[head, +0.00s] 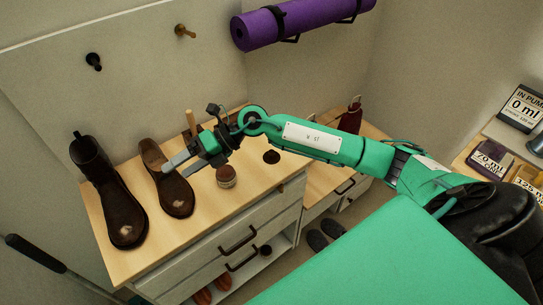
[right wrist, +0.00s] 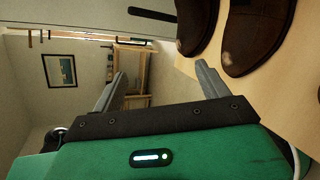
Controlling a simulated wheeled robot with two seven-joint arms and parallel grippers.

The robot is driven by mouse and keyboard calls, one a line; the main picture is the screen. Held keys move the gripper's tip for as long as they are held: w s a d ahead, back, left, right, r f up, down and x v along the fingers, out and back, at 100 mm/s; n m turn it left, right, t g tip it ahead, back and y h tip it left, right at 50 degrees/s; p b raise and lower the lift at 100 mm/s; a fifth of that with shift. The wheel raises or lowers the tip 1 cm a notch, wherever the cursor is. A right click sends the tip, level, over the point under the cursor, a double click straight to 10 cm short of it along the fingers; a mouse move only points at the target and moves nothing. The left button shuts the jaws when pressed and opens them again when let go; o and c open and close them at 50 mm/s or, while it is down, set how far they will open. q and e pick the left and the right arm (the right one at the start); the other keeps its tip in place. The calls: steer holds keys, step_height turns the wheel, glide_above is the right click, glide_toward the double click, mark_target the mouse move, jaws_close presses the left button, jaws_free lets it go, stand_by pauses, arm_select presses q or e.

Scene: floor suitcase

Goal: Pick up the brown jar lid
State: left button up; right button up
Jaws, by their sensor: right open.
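The brown jar lid (head: 271,157) is a small dark disc lying flat on the wooden top of the cabinet (head: 262,181). An open-looking jar (head: 226,177) with a pale label and brown contents stands to its left. My right gripper (head: 190,165) is open, above the cabinet top, left of the jar and lid and over the low brown shoe. In the right wrist view its two grey fingers (right wrist: 160,85) are spread with nothing between them. The lid does not show in that view. My left gripper is not in view.
A tall dark boot (head: 104,188) and a low brown shoe (head: 168,180) stand at the left of the cabinet top; both show partly in the right wrist view. A wooden handle (head: 191,122) stands behind my gripper. A dark red bottle (head: 354,115) stands at the right.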

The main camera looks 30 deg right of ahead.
steer(key=w+d+f+n+g+h, duration=0.1)
steer(key=d+f+h, duration=0.15)
steer(key=d, duration=0.25)
steer(key=w+d+f+h, duration=0.1)
steer(key=w+d+h, duration=0.1)
steer(key=d+h, duration=0.15)
steer(key=m+g+h+p, duration=0.1)
steer(key=m+h, duration=0.1)
steer(key=h, duration=0.6)
glide_above(272, 152)
steer(key=f, duration=0.4)
steer(key=d+f, duration=0.1)
steer(key=f, duration=0.1)
steer(key=shift+f, duration=0.4)
steer(key=shift+a+f+p, duration=0.2)
steer(key=shift+f+p, duration=0.35)
steer(key=shift+f, duration=0.05)
steer(key=f, duration=0.2)
steer(key=f+p, duration=0.1)
steer(key=shift+w+a+f, duration=0.1)
steer(key=shift+a+f, duration=0.15)
steer(key=shift+f, duration=0.4)
steer(key=shift+c, duration=0.4)
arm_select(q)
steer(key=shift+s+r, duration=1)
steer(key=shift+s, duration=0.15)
arm_select(e)
steer(key=c, duration=1)
